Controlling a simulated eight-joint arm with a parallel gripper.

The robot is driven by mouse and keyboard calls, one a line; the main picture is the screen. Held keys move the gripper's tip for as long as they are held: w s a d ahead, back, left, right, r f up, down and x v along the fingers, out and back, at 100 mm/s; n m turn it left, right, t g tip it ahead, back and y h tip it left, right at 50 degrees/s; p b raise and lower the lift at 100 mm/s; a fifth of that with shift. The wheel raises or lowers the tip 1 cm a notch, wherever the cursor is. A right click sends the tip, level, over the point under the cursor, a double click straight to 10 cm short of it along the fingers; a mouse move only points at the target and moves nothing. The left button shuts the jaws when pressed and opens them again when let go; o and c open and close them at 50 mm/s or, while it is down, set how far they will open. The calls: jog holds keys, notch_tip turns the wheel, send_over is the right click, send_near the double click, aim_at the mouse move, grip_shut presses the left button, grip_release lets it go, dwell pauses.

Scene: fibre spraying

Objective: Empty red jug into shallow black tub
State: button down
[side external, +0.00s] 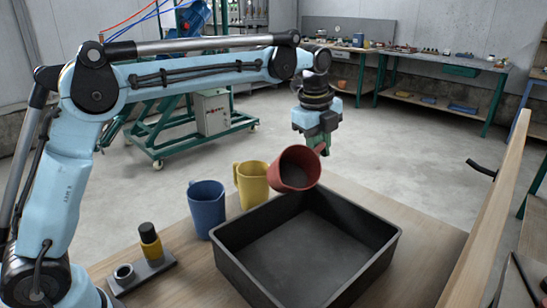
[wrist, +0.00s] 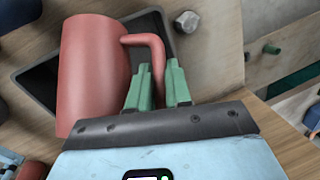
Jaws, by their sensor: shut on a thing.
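The red jug (side external: 296,168) is held in the air above the far edge of the shallow black tub (side external: 231,258). The jug is tilted, with its open mouth facing the side camera and its inside looking dark. My gripper (side external: 325,148) is shut on the jug's handle. In the wrist view the green fingers (wrist: 158,88) close around the red handle (wrist: 152,45), and the jug body (wrist: 92,75) lies to their left. The tub floor, as far as it shows, looks bare and dark. No stream from the jug can be seen.
A blue jug (side external: 206,208) and a yellow jug (side external: 252,185) stand on the wooden table, left of and behind the tub. A black and yellow bottle (side external: 150,241) stands on a small plate at the front left. A wooden beam (side external: 488,220) rises at the right.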

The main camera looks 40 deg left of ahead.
jog(key=shift+d+r+y, duration=0.15)
jog(key=shift+r+y, duration=0.15)
jog(key=shift+y, duration=0.1)
jog(key=shift+s+d+f+m+t+y, duration=0.2)
jog(key=shift+d+t+y, duration=0.2)
jog(key=shift+y, duration=0.4)
jog(key=shift+s+d+f+m+t+y, duration=0.1)
jog(key=shift+s+d+m+t+y, duration=0.2)
jog(key=shift+y, duration=0.5)
dwell(0.9)
jog(key=shift+s+d+f+t+y+b, duration=0.2)
jog(key=shift+d+f+y, duration=0.2)
jog(key=shift+d+f, duration=0.15)
jog(key=shift+s+d+f+t+y+b, duration=0.15)
jog(key=shift+s+d+f+t+y, duration=0.05)
jog(key=shift+d+f+y, duration=0.25)
dwell(0.4)
jog(key=shift+s+d+r+m+t+y, duration=0.15)
jog(key=shift+s+d+r+t+y, duration=0.1)
jog(key=shift+d+y, duration=0.2)
jog(key=shift+s+d+r+m+t+y, duration=0.1)
jog(key=shift+d+r+m+t+y, duration=0.15)
jog(key=shift+y, duration=0.25)
dwell(0.9)
